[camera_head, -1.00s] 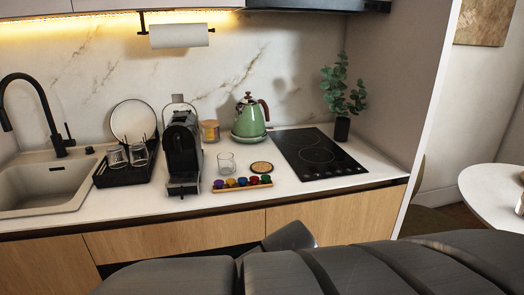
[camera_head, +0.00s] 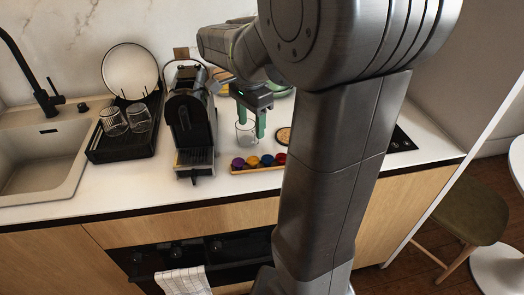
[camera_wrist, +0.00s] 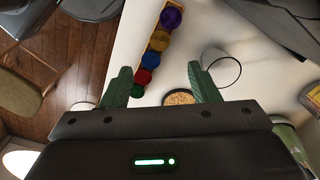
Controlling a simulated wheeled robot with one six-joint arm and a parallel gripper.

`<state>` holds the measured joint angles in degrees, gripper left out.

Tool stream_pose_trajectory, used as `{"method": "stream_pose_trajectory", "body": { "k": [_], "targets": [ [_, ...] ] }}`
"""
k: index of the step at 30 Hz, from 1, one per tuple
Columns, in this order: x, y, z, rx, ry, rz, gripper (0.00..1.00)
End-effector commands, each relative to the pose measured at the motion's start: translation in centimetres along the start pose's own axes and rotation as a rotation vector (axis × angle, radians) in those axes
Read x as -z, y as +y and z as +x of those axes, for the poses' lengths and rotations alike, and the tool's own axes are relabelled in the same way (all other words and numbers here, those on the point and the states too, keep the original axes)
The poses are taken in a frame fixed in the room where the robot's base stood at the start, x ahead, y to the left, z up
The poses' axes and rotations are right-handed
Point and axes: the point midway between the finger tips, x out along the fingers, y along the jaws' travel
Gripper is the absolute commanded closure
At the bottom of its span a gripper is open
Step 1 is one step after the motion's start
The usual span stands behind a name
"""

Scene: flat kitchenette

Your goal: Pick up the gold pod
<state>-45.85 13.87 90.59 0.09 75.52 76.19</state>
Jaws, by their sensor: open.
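The gold pod (camera_head: 253,162) sits in a row of coloured pods on a narrow wooden tray (camera_head: 245,171) on the counter, beside the purple pod (camera_head: 238,163). In the wrist view the gold pod (camera_wrist: 160,41) lies between the purple pod (camera_wrist: 171,17) and the blue pod (camera_wrist: 152,58), beyond the fingertips. My gripper (camera_head: 251,129) points down above the counter, behind the pod row and close to the clear glass. Its green fingers (camera_wrist: 160,72) are apart with nothing between them. My arm hides the right end of the row in the head view.
A clear glass (camera_head: 246,133) stands behind the tray, near my right finger in the wrist view. A round coaster (camera_head: 284,136) lies to its right. The coffee machine (camera_head: 190,125) stands left of the pods. The counter in front of the tray is clear.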

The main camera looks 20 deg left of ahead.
Motion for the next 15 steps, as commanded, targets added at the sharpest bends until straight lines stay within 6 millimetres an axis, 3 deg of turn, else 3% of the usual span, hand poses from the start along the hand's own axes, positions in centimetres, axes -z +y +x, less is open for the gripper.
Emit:
{"method": "stream_pose_trajectory", "body": {
  "k": [6,15],
  "targets": [
    [0.1,0.2,4.7,-0.007,-0.001,0.000,0.45],
    [0.1,0.1,7.5,-0.002,0.001,-0.001,0.45]
  ]
}}
